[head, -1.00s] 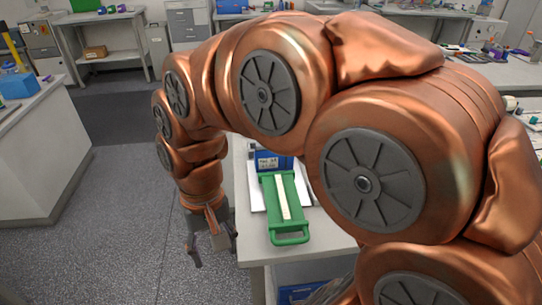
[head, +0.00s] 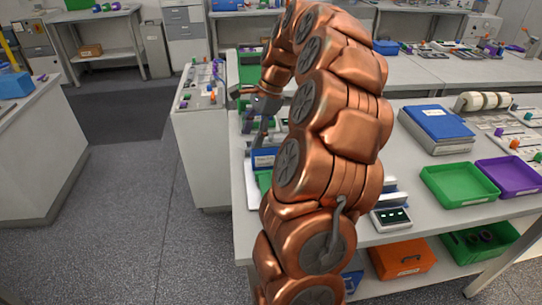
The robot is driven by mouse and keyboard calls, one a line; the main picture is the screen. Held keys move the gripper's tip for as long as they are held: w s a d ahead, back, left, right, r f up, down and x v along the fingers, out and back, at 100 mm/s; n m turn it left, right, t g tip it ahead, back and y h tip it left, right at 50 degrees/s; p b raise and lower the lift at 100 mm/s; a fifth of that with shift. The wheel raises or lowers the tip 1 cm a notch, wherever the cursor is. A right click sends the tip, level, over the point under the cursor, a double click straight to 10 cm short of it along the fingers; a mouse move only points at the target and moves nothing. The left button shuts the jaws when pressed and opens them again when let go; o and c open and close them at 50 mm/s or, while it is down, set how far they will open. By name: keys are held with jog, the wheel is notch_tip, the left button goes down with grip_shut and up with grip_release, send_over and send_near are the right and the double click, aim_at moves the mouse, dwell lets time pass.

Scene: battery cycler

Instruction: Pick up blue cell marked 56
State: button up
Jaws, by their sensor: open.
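No blue cell with a readable 56 can be made out. My gripper (head: 248,118) is open above the far left part of the long bench (head: 243,225), left of my raised arm. Nothing shows between its fingers. Just below it, nearer to me, stands a blue device (head: 263,158) with a white label too small to read. A bit of the green tray (head: 264,181) shows in front of this device. My arm hides the rest of the tray and the middle of the bench.
A small meter with green digits (head: 391,217) stands at the bench's front edge. To the right are a blue-topped machine (head: 435,123), a green bin (head: 460,184) and a purple bin (head: 508,175). An orange bin (head: 403,258) sits below. The floor at left is clear.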

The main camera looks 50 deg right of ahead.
aim_at(274, 141)
jog(key=d+m, duration=0.1)
jog(key=d, duration=0.2)
jog(key=s+d+f+m, duration=0.1)
jog(key=d+m, duration=0.1)
jog(key=d, duration=0.1)
jog(key=s+d+f+m, duration=0.1)
jog(key=d, duration=0.2)
jog(key=shift+s+t, duration=0.1)
jog(key=shift+t, duration=0.3)
jog(key=shift+p+x, duration=1.45)
jog(key=shift+x, duration=2.4)
jog(key=shift+c, duration=0.3)
grip_shut()
jog(key=shift+d, duration=0.1)
